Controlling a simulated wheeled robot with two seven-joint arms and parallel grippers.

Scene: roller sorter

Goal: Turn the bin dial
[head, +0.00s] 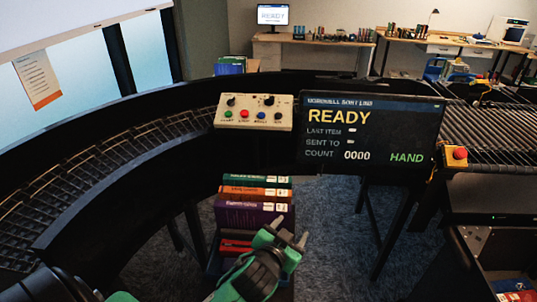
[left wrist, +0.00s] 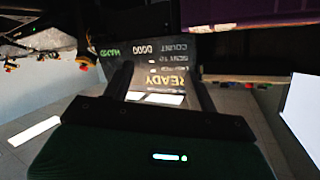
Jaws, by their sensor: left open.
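A beige control panel (head: 254,124) is mounted at the inner edge of the curved conveyor in the head view. It carries a larger black dial (head: 269,100) at upper right, a smaller black knob (head: 231,101) at upper left, and a row of coloured buttons below. The labels are too small to read, so I cannot tell which is the bin dial. My left gripper (head: 291,238) is open and empty, below and apart from the panel, in front of the book stack. In the left wrist view the open fingers (left wrist: 163,88) frame the screen upside down. My right gripper is not seen.
A black screen (head: 372,130) right of the panel reads READY, count 0000, HAND. Stacked books (head: 252,213) stand below the panel. A red stop button (head: 460,153) on a yellow box sits at right by the rollers (head: 490,130). The curved conveyor (head: 110,165) sweeps along the left.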

